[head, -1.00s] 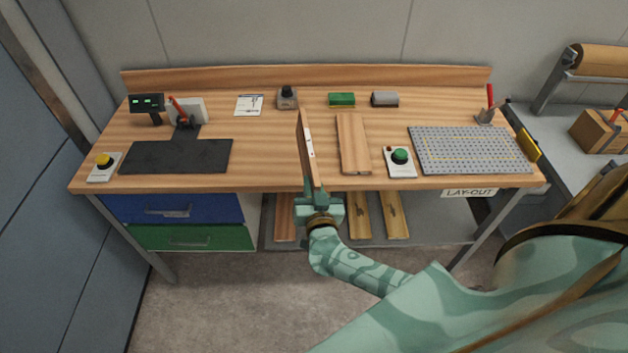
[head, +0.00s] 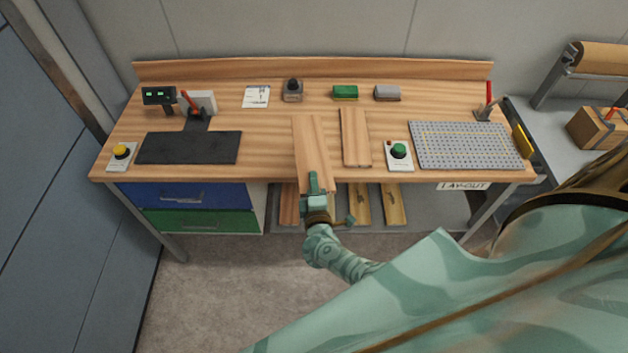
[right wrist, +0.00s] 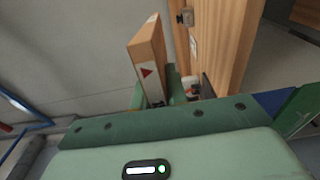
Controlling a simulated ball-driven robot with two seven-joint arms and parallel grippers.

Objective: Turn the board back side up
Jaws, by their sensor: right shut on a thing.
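My right gripper (head: 314,185) is shut on the near end of a wooden board (head: 312,148) at the bench's front edge. In the head view the board's broad, plain wood face shows, and its near end reaches past the edge. The head view does not tell how high it is above the bench top. In the right wrist view the board (right wrist: 147,50) stands out from the fingers (right wrist: 158,95), and a pale face with a red triangle shows. A second wooden board (head: 355,137) lies on the bench just right of it. My left gripper is not in view.
The workbench (head: 270,125) carries a black mat (head: 190,147) at left, a green-button box (head: 399,154) and a perforated grey plate (head: 465,145) at right. A dark bottle (head: 292,91), a green block (head: 345,92) and a grey block (head: 387,92) stand behind. Bare bench lies left of the held board.

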